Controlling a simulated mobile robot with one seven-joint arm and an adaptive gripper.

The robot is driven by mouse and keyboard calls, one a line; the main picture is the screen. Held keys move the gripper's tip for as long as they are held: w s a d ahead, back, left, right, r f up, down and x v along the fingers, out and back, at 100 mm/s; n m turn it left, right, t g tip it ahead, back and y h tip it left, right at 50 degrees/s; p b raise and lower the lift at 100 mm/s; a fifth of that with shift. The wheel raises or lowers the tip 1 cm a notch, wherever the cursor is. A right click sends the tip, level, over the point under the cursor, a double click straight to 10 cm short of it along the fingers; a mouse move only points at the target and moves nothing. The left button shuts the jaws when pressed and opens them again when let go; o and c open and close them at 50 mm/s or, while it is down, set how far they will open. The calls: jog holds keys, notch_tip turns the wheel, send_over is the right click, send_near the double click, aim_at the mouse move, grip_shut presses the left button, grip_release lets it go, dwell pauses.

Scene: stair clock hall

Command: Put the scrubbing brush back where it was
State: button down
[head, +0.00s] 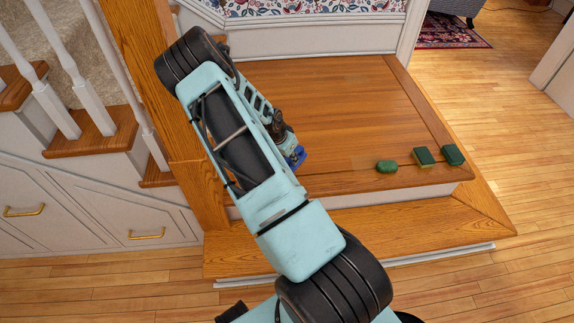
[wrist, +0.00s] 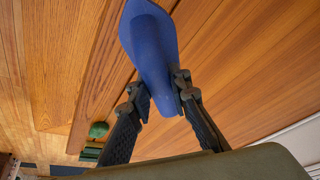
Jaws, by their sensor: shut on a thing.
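The scrubbing brush is the blue object (wrist: 148,40) between my fingers; its bristles cannot be made out. In the wrist view my gripper (wrist: 158,97) is shut on its narrower end, and the broad end points away from the fingers. In the head view only a small blue part of it (head: 297,157) shows beside my gripper (head: 288,146), over the left part of the wooden landing (head: 345,95). My arm hides most of the gripper there. I cannot tell whether the brush touches the wood.
On the landing's front right lie a rounded green piece (head: 387,166), a green and tan sponge (head: 424,156) and a dark green block (head: 453,154). A wooden newel post (head: 190,150) and white balusters (head: 90,105) stand left. The landing's middle and back are clear.

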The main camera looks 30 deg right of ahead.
jog(key=w+f, duration=0.2)
jog(key=f, duration=0.1)
jog(key=shift+w+d+f+b, duration=0.2)
jog(key=shift+w+b, duration=0.2)
jog(key=shift+f+b, duration=0.45)
jog(key=shift+f, duration=0.9)
jog(key=shift+f, duration=0.1)
jog(key=c, duration=1.8)
grip_release()
jog(key=p+v, duration=0.3)
jog(key=v, duration=0.9)
jog(key=shift+s, duration=0.15)
